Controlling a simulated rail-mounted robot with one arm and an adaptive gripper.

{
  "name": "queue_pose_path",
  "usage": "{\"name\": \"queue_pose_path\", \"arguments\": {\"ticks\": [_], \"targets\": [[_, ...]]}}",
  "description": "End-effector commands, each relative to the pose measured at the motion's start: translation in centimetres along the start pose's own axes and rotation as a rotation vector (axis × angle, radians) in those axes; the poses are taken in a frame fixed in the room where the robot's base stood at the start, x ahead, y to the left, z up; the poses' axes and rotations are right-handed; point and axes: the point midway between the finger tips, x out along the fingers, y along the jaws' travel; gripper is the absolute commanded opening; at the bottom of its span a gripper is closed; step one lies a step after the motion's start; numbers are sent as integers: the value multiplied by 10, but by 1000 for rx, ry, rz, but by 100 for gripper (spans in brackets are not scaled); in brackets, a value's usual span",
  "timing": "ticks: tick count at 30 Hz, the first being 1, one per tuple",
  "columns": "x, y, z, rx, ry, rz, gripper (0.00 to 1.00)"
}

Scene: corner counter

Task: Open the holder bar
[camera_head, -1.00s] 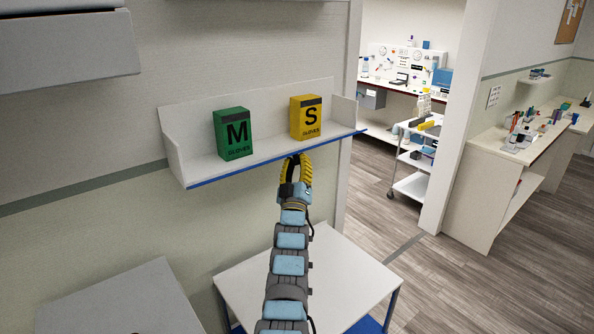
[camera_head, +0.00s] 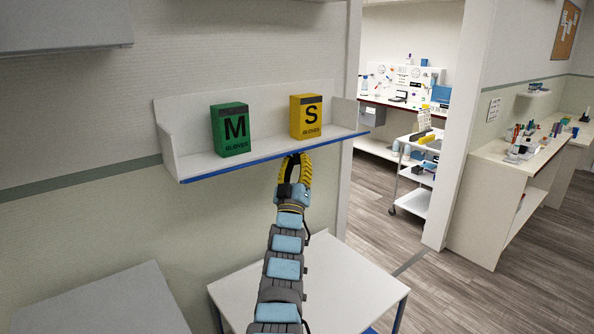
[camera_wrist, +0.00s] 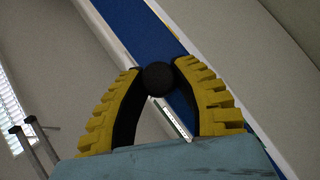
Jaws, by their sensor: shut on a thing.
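The blue holder bar (camera_head: 230,169) runs along the front edge of a white wall shelf (camera_head: 188,164). In the wrist view the blue bar (camera_wrist: 132,22) crosses diagonally behind my fingers. My gripper (camera_head: 297,158), with yellow ribbed fingers, reaches up to the bar from below, under the yellow glove box. In the wrist view its fingertips are shut on a round black knob (camera_wrist: 158,79) in front of the bar. How the knob joins the bar is hidden.
A green M glove box (camera_head: 231,130) and a yellow S glove box (camera_head: 306,117) stand upright on the shelf. A white table (camera_head: 340,285) is below. A grey surface (camera_head: 110,305) is at lower left, and a cabinet (camera_head: 65,25) overhangs at upper left.

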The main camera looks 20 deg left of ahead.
Motion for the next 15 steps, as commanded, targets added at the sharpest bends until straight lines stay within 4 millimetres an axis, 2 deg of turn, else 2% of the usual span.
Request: {"name": "queue_pose_path", "arguments": {"ticks": [15], "targets": [[-3, -3, 4, 31, 24, 37, 0]]}}
